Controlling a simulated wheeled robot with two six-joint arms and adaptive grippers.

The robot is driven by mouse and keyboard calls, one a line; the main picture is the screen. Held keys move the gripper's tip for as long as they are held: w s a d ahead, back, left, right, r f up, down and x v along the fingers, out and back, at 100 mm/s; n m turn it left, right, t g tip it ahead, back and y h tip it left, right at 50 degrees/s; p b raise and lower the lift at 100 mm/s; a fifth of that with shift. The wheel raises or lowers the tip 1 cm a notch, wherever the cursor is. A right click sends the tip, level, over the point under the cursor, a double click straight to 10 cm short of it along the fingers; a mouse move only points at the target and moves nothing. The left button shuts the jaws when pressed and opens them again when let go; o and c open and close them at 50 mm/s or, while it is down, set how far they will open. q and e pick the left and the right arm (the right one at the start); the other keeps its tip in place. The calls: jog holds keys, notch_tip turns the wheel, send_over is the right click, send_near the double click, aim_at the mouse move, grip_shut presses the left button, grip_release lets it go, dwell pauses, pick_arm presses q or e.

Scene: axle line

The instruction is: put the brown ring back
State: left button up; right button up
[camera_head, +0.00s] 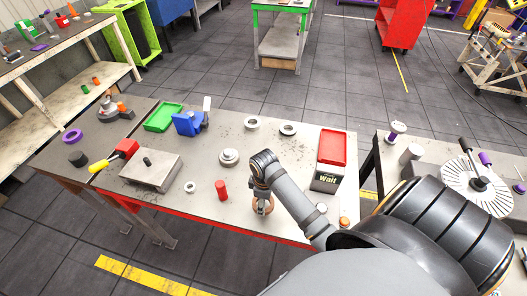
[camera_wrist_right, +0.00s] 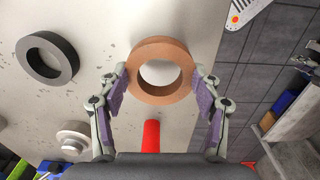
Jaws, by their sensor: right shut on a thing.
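The brown ring (camera_wrist_right: 160,95) lies flat between the two purple-padded fingers of my right gripper (camera_wrist_right: 160,84) in the right wrist view. The fingers press on its left and right sides, and the gripper is shut on it. In the head view my right gripper (camera_head: 262,203) points down at the table's front edge, with the brown ring (camera_head: 264,210) partly hidden at its tips. I cannot tell whether the ring touches the tabletop (camera_head: 285,185). My left gripper is not in view.
A red cylinder (camera_head: 221,190) stands just left of my right gripper.

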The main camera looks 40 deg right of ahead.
jog(key=shift+f, duration=0.1)
jog(key=shift+w+d+f, duration=0.1)
jog(key=shift+w+f, duration=0.1)
notch_tip(320, 180, down, 2)
jog(key=shift+w+f+p, duration=0.1)
jog(key=shift+f+p, duration=0.1)
jog(key=shift+p, duration=0.65)
jog(key=shift+f, duration=0.35)
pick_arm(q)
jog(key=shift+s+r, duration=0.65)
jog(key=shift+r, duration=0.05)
pick_arm(e)
jog(key=o, duration=1.4)
jog(key=shift+f, duration=0.15)
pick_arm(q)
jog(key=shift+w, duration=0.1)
